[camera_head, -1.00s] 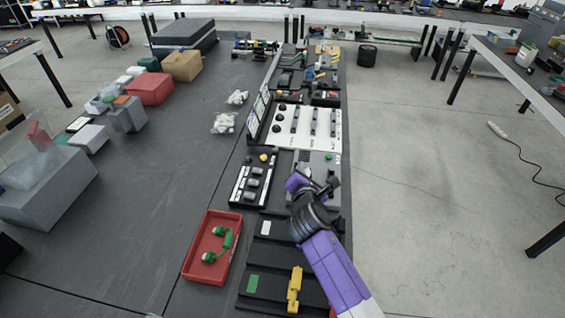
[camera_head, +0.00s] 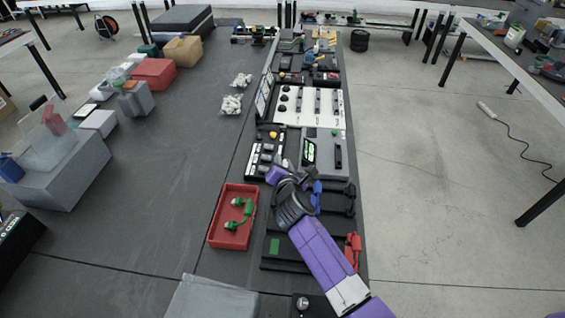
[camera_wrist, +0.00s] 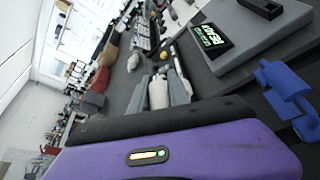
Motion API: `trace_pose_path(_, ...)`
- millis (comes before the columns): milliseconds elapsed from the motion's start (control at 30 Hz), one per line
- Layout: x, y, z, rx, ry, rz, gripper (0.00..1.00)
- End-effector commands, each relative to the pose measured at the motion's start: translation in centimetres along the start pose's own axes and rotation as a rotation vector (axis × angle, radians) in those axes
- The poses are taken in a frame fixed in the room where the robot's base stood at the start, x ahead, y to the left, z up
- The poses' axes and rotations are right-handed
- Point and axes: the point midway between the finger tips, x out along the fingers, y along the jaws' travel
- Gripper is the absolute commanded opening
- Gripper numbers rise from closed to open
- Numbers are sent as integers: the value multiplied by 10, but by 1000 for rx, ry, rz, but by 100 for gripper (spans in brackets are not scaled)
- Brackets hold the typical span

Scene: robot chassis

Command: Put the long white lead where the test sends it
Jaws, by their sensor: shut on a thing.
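My gripper (camera_head: 285,166) is over the bench strip, left of and below the grey tester (camera_head: 325,143). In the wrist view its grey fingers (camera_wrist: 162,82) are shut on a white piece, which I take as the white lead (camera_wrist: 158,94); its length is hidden. The tester's screen (camera_head: 309,151) is lit with green marks; it also shows in the wrist view (camera_wrist: 212,38), too small to read surely. A black rack (camera_head: 275,265) with a green label (camera_head: 275,246) lies below my gripper, partly hidden by my arm.
A red tray (camera_head: 215,238) holding a green lead (camera_head: 240,212) is left of the rack. A blue lead (camera_head: 317,196) and a red lead (camera_head: 352,250) are to its right. A black button panel (camera_head: 264,155) stands left of the tester. Open floor lies at right.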

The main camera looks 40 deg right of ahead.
Motion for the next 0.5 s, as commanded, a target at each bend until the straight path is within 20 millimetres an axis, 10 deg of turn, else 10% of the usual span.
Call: trace_pose_path(500,12,-21,-29,-1,0,0,0)
